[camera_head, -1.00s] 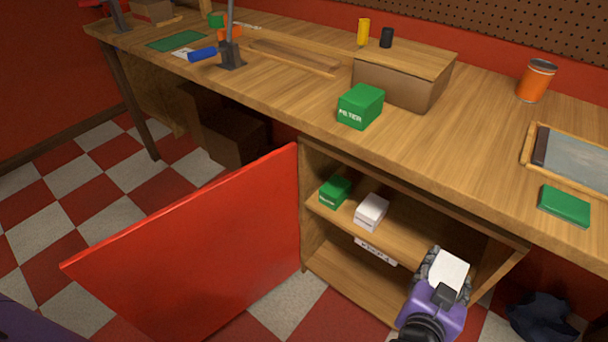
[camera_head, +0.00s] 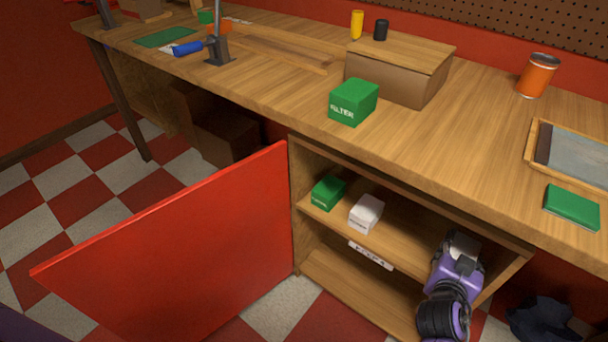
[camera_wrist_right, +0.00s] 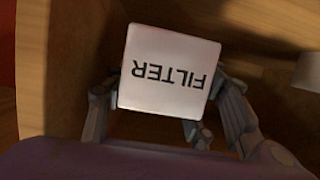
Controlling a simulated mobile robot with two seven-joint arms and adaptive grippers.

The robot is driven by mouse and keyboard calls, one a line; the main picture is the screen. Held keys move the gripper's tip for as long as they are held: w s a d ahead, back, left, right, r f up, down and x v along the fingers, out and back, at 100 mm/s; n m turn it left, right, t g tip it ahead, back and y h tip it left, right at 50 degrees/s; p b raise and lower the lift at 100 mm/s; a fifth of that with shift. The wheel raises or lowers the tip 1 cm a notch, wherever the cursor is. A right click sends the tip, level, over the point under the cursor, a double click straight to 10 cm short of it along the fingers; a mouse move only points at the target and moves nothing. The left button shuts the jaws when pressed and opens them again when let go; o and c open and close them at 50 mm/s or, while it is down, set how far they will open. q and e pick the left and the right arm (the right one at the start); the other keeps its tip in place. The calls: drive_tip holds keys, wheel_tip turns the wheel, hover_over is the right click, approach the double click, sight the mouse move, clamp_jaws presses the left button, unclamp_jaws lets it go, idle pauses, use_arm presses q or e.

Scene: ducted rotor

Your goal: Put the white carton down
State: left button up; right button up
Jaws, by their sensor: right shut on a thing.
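The white carton (camera_wrist_right: 168,70) fills the middle of the right wrist view, its FILTER label upside down. My right gripper (camera_wrist_right: 165,115) is shut on it, with a finger on each side. In the head view my right gripper (camera_head: 460,243) reaches into the right part of the open cabinet, at about the upper shelf (camera_head: 330,217); its own body hides the carton there. Whether the carton touches the shelf cannot be told. My left gripper is not in view.
A second white carton (camera_head: 366,213) and a green carton (camera_head: 328,192) stand on the shelf to the left. The open red door (camera_head: 180,250) is left of the cabinet. A green FILTER box (camera_head: 353,102) stands on the bench above.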

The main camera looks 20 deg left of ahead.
drive_tip(key=shift+w+d+f, duration=0.1)
drive_tip(key=shift+w+f, duration=0.1)
drive_tip(key=shift+w, duration=0.05)
drive_tip(key=f, duration=0.1)
drive_tip(key=f+b, duration=0.1)
drive_tip(key=f, duration=0.1)
drive_tip(key=shift+w+d+f, duration=0.15)
drive_tip(key=shift+w+f, duration=0.1)
drive_tip(key=shift+w, duration=0.05)
drive_tip(key=shift+f+b, duration=0.15)
drive_tip(key=shift+b, duration=0.15)
drive_tip(key=shift+f, duration=0.15)
drive_tip(key=o, duration=0.9)
drive_tip(key=shift+f, duration=0.15)
drive_tip(key=shift+c, duration=0.2)
drive_tip(key=o, duration=0.5)
drive_tip(key=shift+c, duration=0.2)
